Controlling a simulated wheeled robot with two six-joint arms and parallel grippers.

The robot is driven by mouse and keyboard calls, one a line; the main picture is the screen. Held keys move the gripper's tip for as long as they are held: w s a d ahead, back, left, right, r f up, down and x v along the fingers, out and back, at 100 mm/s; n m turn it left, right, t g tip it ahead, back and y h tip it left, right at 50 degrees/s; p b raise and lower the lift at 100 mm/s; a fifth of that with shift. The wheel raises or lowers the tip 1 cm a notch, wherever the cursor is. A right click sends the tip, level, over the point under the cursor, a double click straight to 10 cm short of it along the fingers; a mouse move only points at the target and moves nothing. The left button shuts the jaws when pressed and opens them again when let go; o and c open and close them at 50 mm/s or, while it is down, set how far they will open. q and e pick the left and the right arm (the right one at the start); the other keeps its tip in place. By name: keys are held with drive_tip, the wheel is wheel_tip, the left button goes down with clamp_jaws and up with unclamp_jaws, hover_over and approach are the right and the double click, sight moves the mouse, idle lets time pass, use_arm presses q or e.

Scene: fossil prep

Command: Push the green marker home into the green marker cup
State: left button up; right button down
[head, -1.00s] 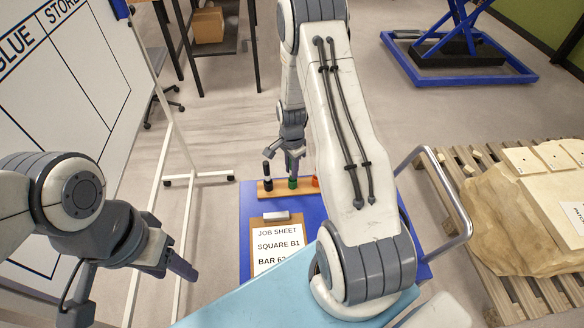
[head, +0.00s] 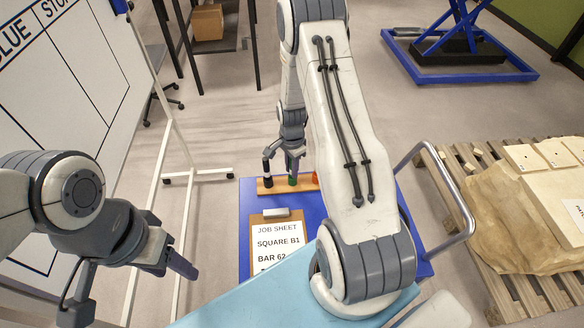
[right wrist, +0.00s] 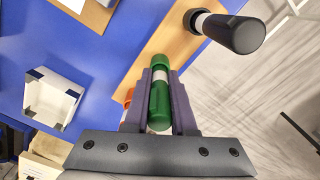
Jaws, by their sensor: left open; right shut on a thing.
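The green marker (right wrist: 159,108) stands in the right wrist view between the purple fingers of my right gripper (right wrist: 160,88), which is shut on it. A white band shows on the marker. Beyond the band is the green marker cup (right wrist: 160,62), in line with the marker, on a wooden strip. In the head view my right gripper (head: 292,158) is right above the green cup (head: 292,180), and its fingers hide most of the marker. How deep the marker sits is hard to tell. My left gripper (head: 180,265) is open and empty, far to the left.
A black marker (right wrist: 232,32) stands on the wooden strip (head: 279,190) beside the green one, and an orange item (head: 315,178) is on the other side. A clipboard (head: 262,218) lies on the blue surface (head: 318,215). A white open box (right wrist: 52,98) is nearby.

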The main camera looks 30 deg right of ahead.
idle(0.7)
drive_tip(key=c, duration=0.7)
unclamp_jaws()
drive_tip(key=shift+o, duration=0.2)
drive_tip(key=shift+r, duration=0.15)
wheel_tip(320, 180, up, 7)
drive_tip(key=p, duration=0.5)
drive_tip(key=shift+p, duration=0.3)
drive_tip(key=shift+a, duration=0.1)
